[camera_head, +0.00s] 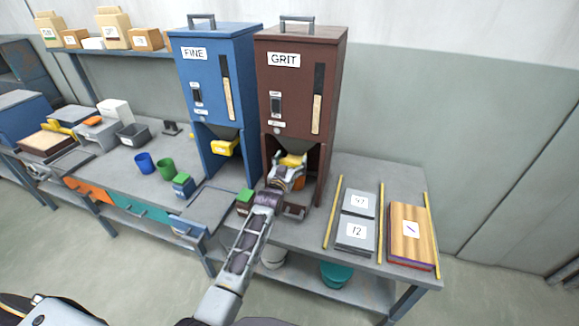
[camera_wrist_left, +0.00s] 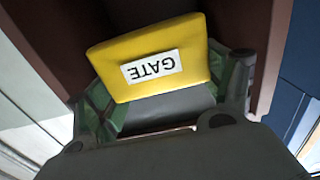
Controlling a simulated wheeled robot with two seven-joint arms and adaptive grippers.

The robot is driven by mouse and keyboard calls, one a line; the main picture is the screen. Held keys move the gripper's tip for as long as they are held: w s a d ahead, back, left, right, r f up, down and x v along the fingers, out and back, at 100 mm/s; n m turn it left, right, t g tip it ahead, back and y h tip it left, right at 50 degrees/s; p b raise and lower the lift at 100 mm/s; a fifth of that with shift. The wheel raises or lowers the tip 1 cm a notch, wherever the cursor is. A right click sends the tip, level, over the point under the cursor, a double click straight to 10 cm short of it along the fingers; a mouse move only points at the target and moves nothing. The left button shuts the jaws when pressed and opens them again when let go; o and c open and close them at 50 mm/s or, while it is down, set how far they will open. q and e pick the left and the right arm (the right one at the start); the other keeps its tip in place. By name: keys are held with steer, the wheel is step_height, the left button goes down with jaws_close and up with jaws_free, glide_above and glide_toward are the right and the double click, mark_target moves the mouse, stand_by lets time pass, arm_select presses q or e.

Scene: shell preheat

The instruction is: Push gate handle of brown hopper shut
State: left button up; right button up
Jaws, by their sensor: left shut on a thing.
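The brown hopper (camera_head: 300,80), labelled GRIT, stands on the bench to the right of the blue hopper. Its yellow gate handle (camera_head: 293,160) shows in the lower opening, partly hidden by my left gripper (camera_head: 285,173). In the left wrist view the handle (camera_wrist_left: 150,58) fills the middle, with its GATE label upside down. My left gripper (camera_wrist_left: 165,100) is shut on the handle, with a finger at each side of it. I cannot tell from these views how far the gate is open. My right gripper is not in view.
The blue hopper (camera_head: 215,90), labelled FINE, stands close on the left with its own yellow handle (camera_head: 225,147). A green-topped block (camera_head: 245,200) lies left of my left forearm. Grey plates (camera_head: 355,232) and a wooden board (camera_head: 409,235) lie at the right between yellow strips.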

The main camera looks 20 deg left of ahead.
arm_select(q)
steer(key=shift+w+b, duration=0.5)
steer(key=shift+w, duration=0.7)
steer(key=shift+r, duration=0.15)
steer(key=o, duration=1.1)
steer(key=shift+o, duration=1.4)
steer(key=shift+w, duration=0.2)
steer(key=shift+s, duration=0.25)
steer(key=s, duration=1.1)
steer(key=shift+s+a, duration=0.15)
steer(key=shift+s, duration=0.2)
